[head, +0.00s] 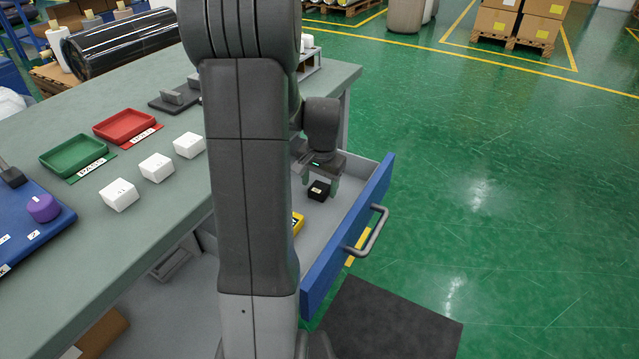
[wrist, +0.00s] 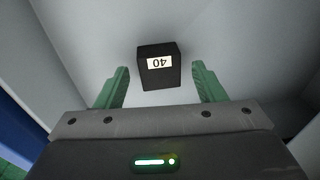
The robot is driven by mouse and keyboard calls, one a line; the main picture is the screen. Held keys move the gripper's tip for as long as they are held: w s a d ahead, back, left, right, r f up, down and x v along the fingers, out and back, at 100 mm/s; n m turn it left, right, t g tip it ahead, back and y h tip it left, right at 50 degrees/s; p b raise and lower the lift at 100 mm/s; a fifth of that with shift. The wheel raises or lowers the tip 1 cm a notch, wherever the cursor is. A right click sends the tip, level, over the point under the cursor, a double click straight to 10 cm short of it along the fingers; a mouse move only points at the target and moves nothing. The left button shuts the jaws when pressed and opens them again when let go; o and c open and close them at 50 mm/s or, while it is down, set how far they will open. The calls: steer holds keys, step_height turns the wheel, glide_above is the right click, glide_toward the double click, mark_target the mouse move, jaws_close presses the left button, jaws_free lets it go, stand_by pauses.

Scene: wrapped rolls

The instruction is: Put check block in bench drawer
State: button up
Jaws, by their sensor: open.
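The check block (head: 319,190) is a small black cube inside the open bench drawer (head: 327,214). In the wrist view the check block (wrist: 159,68) shows a white label reading 40 and sits in front of the gap between my fingers. My gripper (head: 322,182) reaches down into the drawer over the block. In the wrist view both green fingers of my gripper (wrist: 160,86) are spread, with space on each side of the block. Whether the block rests on the drawer floor is hard to tell.
The drawer has a blue front with a grey handle (head: 368,232). A yellow object (head: 297,223) lies in it, partly hidden by my arm. On the bench (head: 150,220) are white blocks (head: 157,167), a green tray (head: 74,156) and a red tray (head: 125,126). Green floor right of the drawer is clear.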

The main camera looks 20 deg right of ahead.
mark_target(321, 192)
step_height(321, 192, up, 12)
steer(key=s+p, duration=0.1)
steer(key=p, duration=0.1)
steer(key=shift+s+f, duration=0.2)
steer(key=shift+s, duration=0.1)
steer(key=shift+c, duration=0.2)
stand_by(0.8)
